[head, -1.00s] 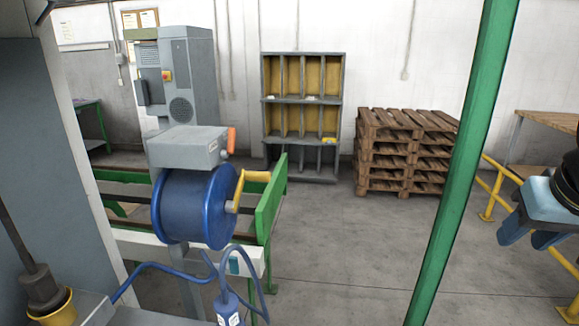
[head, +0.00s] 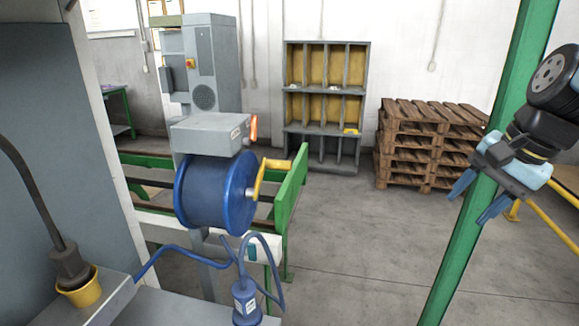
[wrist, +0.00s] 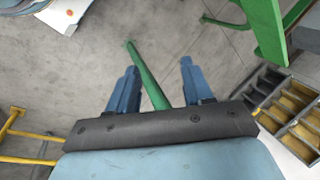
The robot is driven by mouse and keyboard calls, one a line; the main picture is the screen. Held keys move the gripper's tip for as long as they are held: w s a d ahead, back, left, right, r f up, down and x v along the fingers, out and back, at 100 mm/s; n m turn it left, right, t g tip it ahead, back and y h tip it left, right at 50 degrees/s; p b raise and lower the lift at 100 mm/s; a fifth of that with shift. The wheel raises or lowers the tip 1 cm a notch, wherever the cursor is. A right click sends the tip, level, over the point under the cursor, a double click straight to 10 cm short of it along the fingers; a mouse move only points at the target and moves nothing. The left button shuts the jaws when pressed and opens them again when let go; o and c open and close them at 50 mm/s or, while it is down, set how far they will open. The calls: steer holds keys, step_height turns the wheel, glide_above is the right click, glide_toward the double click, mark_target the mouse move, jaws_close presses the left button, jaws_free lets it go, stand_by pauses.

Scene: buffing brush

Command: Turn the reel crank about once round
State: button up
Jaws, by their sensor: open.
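The blue reel (head: 216,193) is mounted on a stand at the left centre of the head view. Its yellow crank (head: 262,178) is on the right face, with the handle pointing right. My gripper (head: 476,205) is at the right of the head view, in front of the green post, well apart from the crank. Its two blue fingers are open and empty, and they point down and left. In the wrist view the open fingers (wrist: 155,85) show with floor and a green post between them. I cannot make out the crank in the wrist view.
Stacked pallets (head: 430,145) and a pigeonhole rack (head: 325,105) stand behind. A grey box (head: 210,134) sits above the reel. A blue cable with a plug (head: 245,298) hangs below. The floor between is clear.

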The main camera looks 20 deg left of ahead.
steer(key=w+a+f+m+g+y, duration=0.1)
steer(key=w+a+m+g+y, duration=0.55)
steer(key=a, duration=0.75)
steer(key=m+g+y, duration=0.2)
steer(key=m+y, duration=0.2)
steer(key=m, duration=0.7)
glide_toward(280, 166)
steer(key=x, duration=0.6)
steer(key=w+x, duration=0.1)
steer(key=x, duration=0.3)
steer(key=shift+a+f, duration=0.25)
jaws_close()
